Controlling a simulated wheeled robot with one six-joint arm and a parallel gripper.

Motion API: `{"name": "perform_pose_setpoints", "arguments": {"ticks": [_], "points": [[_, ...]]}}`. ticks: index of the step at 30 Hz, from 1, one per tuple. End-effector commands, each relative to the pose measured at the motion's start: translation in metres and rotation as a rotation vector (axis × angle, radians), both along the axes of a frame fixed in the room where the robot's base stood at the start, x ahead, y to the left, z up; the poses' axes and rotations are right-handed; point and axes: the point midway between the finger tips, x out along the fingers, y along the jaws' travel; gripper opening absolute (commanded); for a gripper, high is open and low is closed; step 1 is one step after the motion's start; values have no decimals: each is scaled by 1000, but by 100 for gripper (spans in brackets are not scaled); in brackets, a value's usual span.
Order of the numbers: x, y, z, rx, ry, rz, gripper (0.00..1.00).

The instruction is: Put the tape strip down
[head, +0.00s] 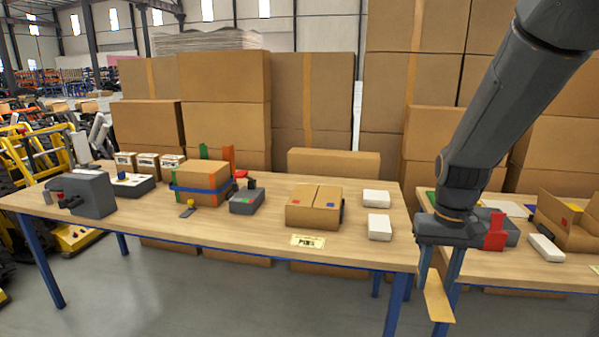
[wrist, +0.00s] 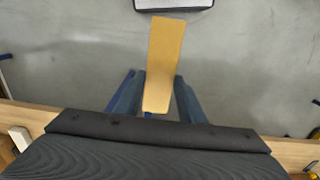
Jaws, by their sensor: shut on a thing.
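The tape strip (head: 437,302) is a flat, tan-yellow strip. My gripper (head: 439,277) is shut on it, and the strip hangs down between the fingers, over the floor near the right end of the main table. In the wrist view the strip (wrist: 163,62) points away from my gripper (wrist: 154,100), its far end free above grey floor. The strip touches no table that I can see. The exact contact of the fingers on the strip is hard to make out.
The main table (head: 355,252) holds a two-flap carton (head: 313,208), white boxes (head: 379,227), a blue-banded carton (head: 201,182), a grey device (head: 87,195) and a label card (head: 308,241). A second table (head: 560,271) at right holds an open carton (head: 570,222). Bare wood shows along the main table's front.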

Motion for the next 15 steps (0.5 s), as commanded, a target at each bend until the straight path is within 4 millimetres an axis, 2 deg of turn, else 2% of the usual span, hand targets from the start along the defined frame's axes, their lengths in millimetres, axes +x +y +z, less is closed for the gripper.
{"name": "perform_pose_setpoints", "arguments": {"ticks": [8, 15], "points": [[18, 17, -20, 0, 2, 39, 16], [37, 34, -47, 1, 4, 76, 16]]}}
